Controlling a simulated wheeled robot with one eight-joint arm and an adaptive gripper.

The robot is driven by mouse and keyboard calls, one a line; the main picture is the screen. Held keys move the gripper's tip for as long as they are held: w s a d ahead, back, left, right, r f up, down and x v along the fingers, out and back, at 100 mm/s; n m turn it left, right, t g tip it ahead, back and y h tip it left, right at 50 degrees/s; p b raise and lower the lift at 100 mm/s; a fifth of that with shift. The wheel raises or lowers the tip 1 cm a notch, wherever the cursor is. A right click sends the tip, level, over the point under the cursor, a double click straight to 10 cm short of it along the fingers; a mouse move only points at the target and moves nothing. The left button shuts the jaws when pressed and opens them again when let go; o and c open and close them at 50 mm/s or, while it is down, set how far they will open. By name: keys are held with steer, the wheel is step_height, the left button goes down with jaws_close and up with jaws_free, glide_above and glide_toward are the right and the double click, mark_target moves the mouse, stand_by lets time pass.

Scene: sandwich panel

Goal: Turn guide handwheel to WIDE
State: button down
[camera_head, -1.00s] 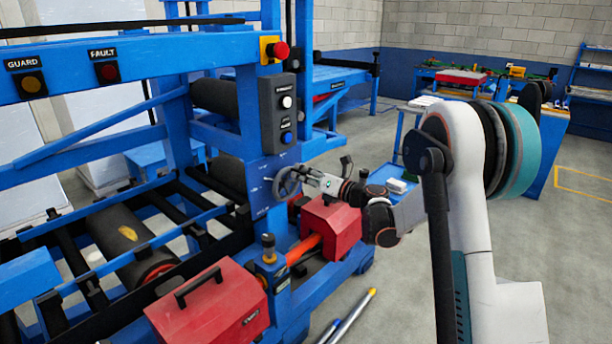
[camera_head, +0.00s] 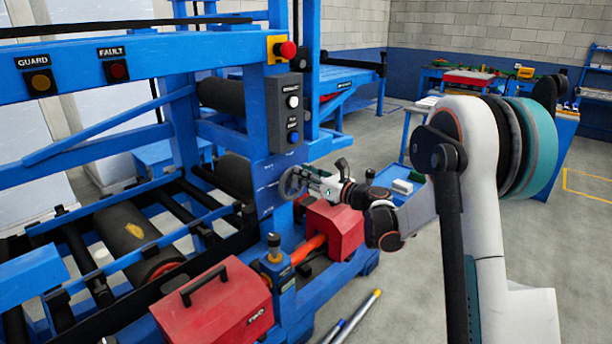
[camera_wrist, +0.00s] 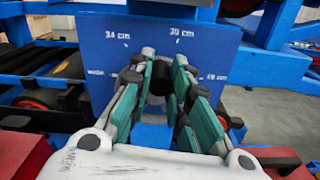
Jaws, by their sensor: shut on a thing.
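The guide handwheel (camera_head: 291,184) is a small dark spoked wheel on the blue post of the machine. My gripper (camera_head: 306,182) reaches it from the right and is shut on it. In the wrist view, my gripper's green-padded fingers (camera_wrist: 165,72) close around a dark part of the handwheel (camera_wrist: 157,78), and the rest of the wheel is mostly hidden by the fingers. A further mark at the right and a label at the left are too small to read surely. No pointer is clear.
A control box with buttons (camera_head: 282,112) and a red stop button (camera_head: 287,50) sit above the wheel. Red housings (camera_head: 335,228) and (camera_head: 215,310) stand below and at front left.

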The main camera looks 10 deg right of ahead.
steer(key=c, duration=1.5)
jaws_free()
steer(key=shift+s+a, duration=0.1)
steer(key=shift+a, duration=0.05)
steer(key=shift+o, duration=0.2)
steer(key=v, duration=1.2)
steer(key=shift+r, duration=0.1)
